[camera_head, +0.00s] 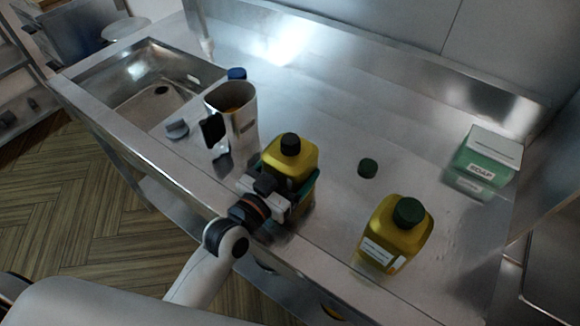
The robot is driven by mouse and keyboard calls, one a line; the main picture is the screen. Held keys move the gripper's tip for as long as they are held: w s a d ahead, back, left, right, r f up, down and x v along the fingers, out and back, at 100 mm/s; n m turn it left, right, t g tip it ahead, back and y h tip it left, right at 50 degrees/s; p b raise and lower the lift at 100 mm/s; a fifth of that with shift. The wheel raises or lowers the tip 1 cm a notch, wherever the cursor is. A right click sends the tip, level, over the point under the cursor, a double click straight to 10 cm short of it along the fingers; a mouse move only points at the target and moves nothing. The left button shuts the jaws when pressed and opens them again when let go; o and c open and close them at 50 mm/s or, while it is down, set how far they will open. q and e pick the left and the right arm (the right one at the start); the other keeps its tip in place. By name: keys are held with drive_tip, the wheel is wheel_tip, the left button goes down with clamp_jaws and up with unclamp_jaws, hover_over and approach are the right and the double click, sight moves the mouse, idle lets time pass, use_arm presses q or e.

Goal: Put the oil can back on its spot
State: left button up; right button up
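A yellow can with a black cap (289,156) stands upright near the front edge of the steel counter, left of a second yellow can. My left gripper (287,187) is at its front, with fingers on both sides of its body, and appears shut on it. The gripper hides its lower part, so I cannot tell whether its base touches the counter. The second yellow can, with a dark green cap and a white label (393,237), stands upright to the right, apart from the gripper. I cannot tell a marked spot. My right gripper is not in view.
A steel jug with a dark handle (236,124) stands left of the held can, with a blue-capped item (237,74) behind it. A small dark green round piece (368,168), a green soap box (487,158) and a sink (150,88) are also there. The back middle counter is clear.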

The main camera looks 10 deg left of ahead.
use_arm(q)
drive_tip(key=o, duration=1.1)
drive_tip(key=shift+s, duration=0.1)
drive_tip(key=b+v, duration=0.2)
drive_tip(key=v, duration=0.9)
drive_tip(key=shift+s, duration=0.1)
drive_tip(key=shift+s+a+r, duration=0.1)
drive_tip(key=shift+s+a, duration=0.05)
drive_tip(key=shift+s, duration=0.15)
drive_tip(key=shift+s, duration=0.1)
